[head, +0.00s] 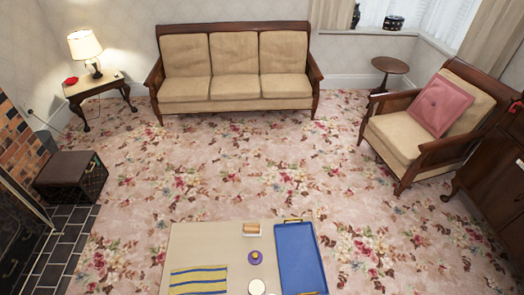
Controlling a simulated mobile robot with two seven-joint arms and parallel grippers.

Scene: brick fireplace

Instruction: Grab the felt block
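A small block (251,229), brown-orange with pale edges, lies near the far edge of the beige table (195,245), just left of the blue tray. It may be the felt block, but it is too small to tell its material. Nothing is touching it from above. Neither of my grippers shows in the head view.
On the table are a blue tray (300,260) with yellow handles, a purple round item (256,257) with a knob, a white round item (257,287) and a striped cloth (198,280).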

